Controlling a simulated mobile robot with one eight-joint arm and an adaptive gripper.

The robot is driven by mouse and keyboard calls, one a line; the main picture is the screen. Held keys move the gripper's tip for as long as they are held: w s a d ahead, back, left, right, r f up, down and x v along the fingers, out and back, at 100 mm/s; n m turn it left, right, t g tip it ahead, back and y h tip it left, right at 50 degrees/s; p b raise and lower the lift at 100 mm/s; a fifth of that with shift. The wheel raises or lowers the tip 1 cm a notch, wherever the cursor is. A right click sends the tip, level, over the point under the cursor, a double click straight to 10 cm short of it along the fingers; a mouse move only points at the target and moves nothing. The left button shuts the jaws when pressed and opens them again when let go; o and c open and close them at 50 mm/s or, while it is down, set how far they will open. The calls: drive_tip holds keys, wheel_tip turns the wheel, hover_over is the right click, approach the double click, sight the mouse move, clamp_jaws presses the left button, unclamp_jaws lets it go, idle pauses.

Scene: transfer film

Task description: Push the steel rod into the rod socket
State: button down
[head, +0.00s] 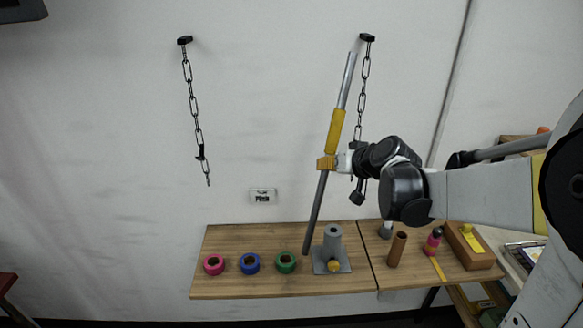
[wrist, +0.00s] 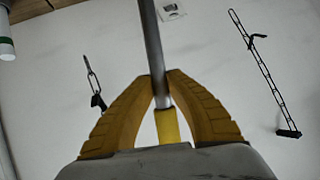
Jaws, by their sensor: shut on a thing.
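The steel rod (head: 317,205) is a long grey bar with a yellow sleeve (head: 335,131) on its upper half. It leans, its top tilted to the right. My gripper (head: 326,163) is shut on the rod just below the sleeve. In the wrist view the yellow fingers (wrist: 158,92) close around the rod (wrist: 152,40). The rod's lower end shows just left of the rod socket (head: 333,243), a grey upright tube on a square base plate with a yellow knob in front. In the picture the rod end is beside the tube, not in it. Whether it touches the table is unclear.
Pink (head: 214,264), blue (head: 250,263) and green (head: 286,262) rings lie left of the socket on the wooden table (head: 230,287). A brown cylinder (head: 397,249), a bottle (head: 433,241) and a wooden box (head: 470,247) stand right. Two chains (head: 193,105) (head: 363,90) hang on the wall.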

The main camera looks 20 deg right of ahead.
drive_tip(key=d+r+n+t+y+p, duration=0.1)
drive_tip(key=d+r+n+p, duration=0.3)
drive_tip(key=r, duration=0.3)
drive_tip(key=shift+w+d+r+t+p, duration=0.3)
drive_tip(key=shift+w+d+r+t, duration=0.1)
drive_tip(key=shift+w+d, duration=0.1)
drive_tip(key=shift+s, duration=0.1)
drive_tip(key=shift+f+b, duration=2.4)
drive_tip(key=shift+f, duration=0.25)
drive_tip(key=shift+f, duration=0.15)
wheel_tip(320, 180, down, 15)
drive_tip(key=b, duration=1.3)
idle(1.6)
